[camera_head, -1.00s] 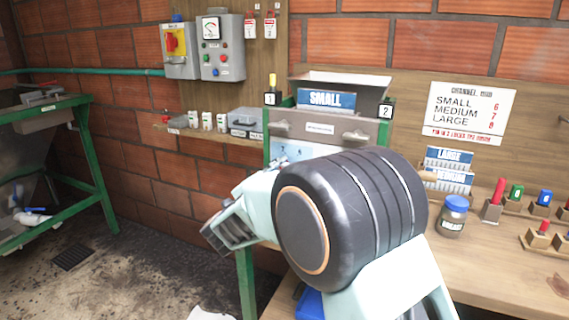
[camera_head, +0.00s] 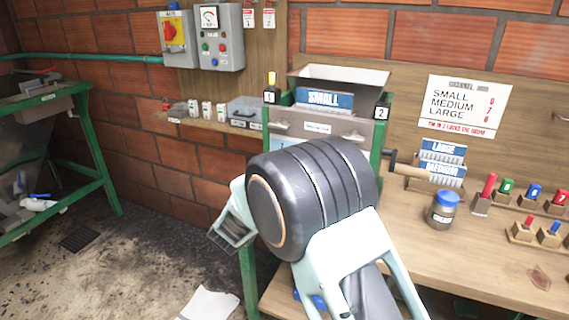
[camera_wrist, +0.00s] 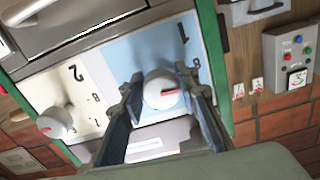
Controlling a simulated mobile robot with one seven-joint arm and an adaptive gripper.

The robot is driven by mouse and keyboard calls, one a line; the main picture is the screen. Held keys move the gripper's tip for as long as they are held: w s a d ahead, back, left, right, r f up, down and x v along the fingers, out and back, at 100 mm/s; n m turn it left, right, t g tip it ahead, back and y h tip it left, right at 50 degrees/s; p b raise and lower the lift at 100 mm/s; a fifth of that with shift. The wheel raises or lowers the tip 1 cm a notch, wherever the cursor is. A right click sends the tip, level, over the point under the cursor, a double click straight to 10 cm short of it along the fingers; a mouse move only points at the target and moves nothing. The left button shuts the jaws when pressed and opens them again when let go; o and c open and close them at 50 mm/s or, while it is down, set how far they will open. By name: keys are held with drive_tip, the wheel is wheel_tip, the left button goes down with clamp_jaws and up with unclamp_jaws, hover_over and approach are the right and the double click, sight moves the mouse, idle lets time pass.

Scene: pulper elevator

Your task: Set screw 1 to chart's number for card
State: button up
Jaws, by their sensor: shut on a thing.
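In the wrist view, my gripper (camera_wrist: 160,86) is shut on the white round knob of screw 1 (camera_wrist: 160,94), a finger on each side. The knob has a red pointer mark and sits on a light blue panel (camera_wrist: 128,53) marked 1. A second white knob (camera_wrist: 53,124) with a red mark sits on the cream panel marked 2. In the head view, my arm hides the gripper and both knobs. The SMALL card (camera_head: 323,99) stands on the machine front. The chart (camera_head: 464,106) on the wall lists SMALL, MEDIUM and LARGE with red numbers; SMALL's looks like 6.
A crank with a wooden handle (camera_head: 410,170) sticks out at the machine's right. LARGE and MEDIUM cards (camera_head: 443,163), a blue-lidded jar (camera_head: 443,211) and several coloured plugs stand on the right bench (camera_head: 478,262). A control box (camera_head: 221,40) hangs on the wall.

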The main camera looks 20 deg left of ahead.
drive_tip(key=shift+n, duration=0.5)
drive_tip(key=shift+f, duration=0.1)
drive_tip(key=o, duration=1.1)
drive_tip(key=s, duration=0.8)
drive_tip(key=s+a, duration=0.1)
drive_tip(key=s, duration=0.3)
